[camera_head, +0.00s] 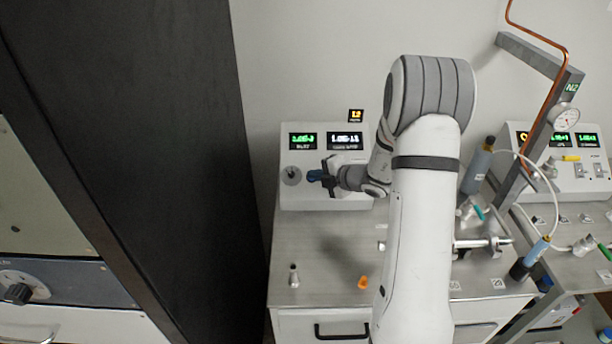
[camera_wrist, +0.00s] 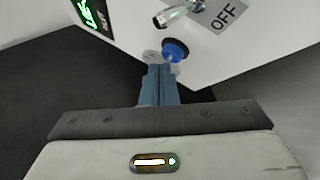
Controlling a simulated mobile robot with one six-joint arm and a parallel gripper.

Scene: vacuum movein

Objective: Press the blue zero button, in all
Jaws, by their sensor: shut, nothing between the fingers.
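The blue button (camera_wrist: 175,50) is round and sits on the white face of an instrument box in the wrist view. My gripper (camera_wrist: 160,68) is shut and empty, its blue-grey fingertips right at the button's lower left edge. I cannot tell whether they touch it. In the head view my gripper (camera_head: 314,175) is in front of the left instrument box (camera_head: 300,197), pointing left. The button cannot be made out there.
A metal toggle switch (camera_wrist: 172,15) stands beside an OFF label (camera_wrist: 222,14), close to the button. A small metal fitting (camera_head: 294,276) and an orange piece (camera_head: 363,282) stand on the bench (camera_head: 325,262). A tall dark panel (camera_head: 165,130) is at left.

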